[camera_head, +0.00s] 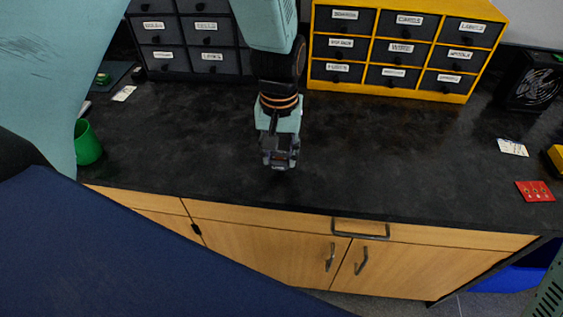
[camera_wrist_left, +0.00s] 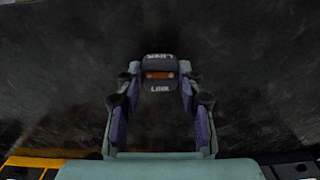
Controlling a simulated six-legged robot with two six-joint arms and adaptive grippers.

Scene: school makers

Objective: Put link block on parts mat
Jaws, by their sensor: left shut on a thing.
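My left gripper (camera_head: 279,152) is shut on the link block and holds it over the middle of the dark worktop. In the left wrist view, the block (camera_wrist_left: 160,88) is dark with light lettering and a reddish-brown centre, between the purple-lined fingers of the left gripper (camera_wrist_left: 160,100). In the head view the fingers mostly hide the block. A dark mat (camera_head: 116,70), which may be the parts mat, lies at the back left, partly hidden by my arm. My right gripper is not in view.
A yellow drawer cabinet (camera_head: 390,88) and a dark drawer cabinet (camera_head: 192,43) stand along the back. A green cup (camera_head: 87,143) is at the left. A red card (camera_head: 535,191) and a black fan unit (camera_head: 535,85) are at the right. The worktop's middle right (camera_head: 400,150) is clear.

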